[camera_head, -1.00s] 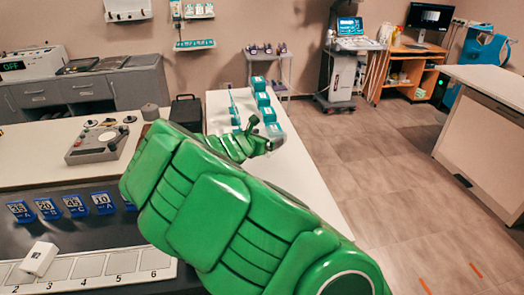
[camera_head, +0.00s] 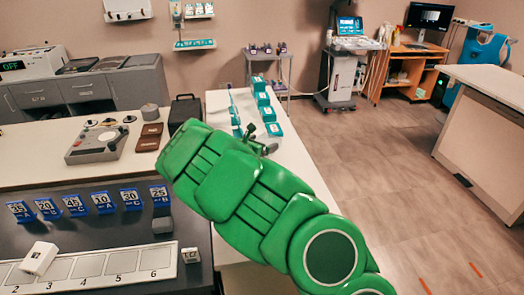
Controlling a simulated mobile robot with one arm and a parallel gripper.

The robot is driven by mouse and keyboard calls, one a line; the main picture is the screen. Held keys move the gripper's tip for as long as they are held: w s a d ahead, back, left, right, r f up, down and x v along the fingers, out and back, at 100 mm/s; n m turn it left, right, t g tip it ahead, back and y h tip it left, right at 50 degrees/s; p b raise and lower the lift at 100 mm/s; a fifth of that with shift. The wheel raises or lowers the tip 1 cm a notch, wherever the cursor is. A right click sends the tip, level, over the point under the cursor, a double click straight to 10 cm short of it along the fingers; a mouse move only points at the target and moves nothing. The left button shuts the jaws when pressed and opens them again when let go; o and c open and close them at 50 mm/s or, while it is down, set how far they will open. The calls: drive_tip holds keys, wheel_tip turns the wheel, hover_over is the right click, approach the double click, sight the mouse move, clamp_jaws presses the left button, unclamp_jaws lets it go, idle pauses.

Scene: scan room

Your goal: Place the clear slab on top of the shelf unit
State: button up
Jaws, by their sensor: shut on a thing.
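My gripper (camera_head: 262,142) is at the far end of my green arm, over the white bench with the teal boxes. It is shut, and what it holds is see-through or too small to make out here; I take it as the clear slab, whose outline I cannot pick out. Two pieces with shelves stand in the background: a small grey rack (camera_head: 286,72) against the wall and an orange wooden unit (camera_head: 405,72) with a monitor on top. I cannot tell which is the shelf unit. My gripper is apart from both.
Several teal boxes (camera_head: 262,99) line the white bench. A brown case (camera_head: 149,137) and a grey device (camera_head: 97,144) stand on the left counter. The floor (camera_head: 385,180) at right is open.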

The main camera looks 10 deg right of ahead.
drive_tip(key=shift+w+f, duration=0.15)
drive_tip(key=shift+f, duration=1.45)
drive_tip(key=shift+f, duration=0.15)
drive_tip(key=o, duration=1.1)
drive_tip(key=shift+a, duration=0.1)
drive_tip(key=shift+v, duration=6)
